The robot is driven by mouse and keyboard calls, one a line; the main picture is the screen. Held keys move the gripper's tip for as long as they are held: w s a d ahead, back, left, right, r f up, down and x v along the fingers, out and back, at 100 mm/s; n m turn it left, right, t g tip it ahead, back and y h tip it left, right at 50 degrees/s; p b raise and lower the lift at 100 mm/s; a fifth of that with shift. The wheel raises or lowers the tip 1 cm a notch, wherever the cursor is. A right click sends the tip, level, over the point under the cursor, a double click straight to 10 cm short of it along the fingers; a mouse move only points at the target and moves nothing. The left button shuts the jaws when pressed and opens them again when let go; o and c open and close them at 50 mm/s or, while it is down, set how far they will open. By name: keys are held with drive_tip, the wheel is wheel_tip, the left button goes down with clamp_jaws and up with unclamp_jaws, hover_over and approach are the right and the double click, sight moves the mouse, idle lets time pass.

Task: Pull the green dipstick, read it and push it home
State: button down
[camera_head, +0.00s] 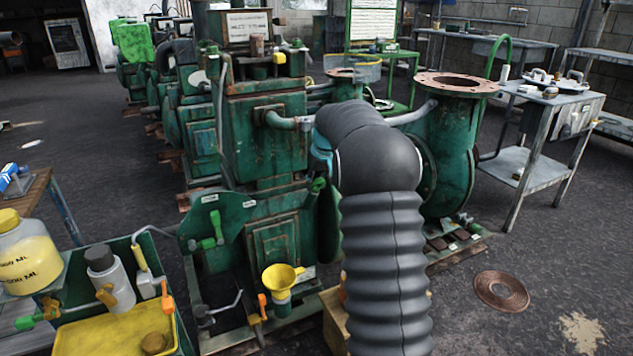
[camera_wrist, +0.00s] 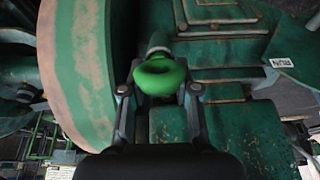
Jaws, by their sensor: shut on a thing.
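The rod itself and any reading are hidden.
A large rust-worn green wheel (camera_wrist: 85,70) stands close left of the gripper in the wrist view. In the head view, a yellow funnel (camera_head: 282,277) stands in front of the engine. A yellow tray (camera_head: 105,335) and bottles are lower left.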

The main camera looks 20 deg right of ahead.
drive_tip(key=c, duration=0.8)
unclamp_jaws()
drive_tip(key=shift+o, duration=0.2)
drive_tip(key=v, duration=1.2)
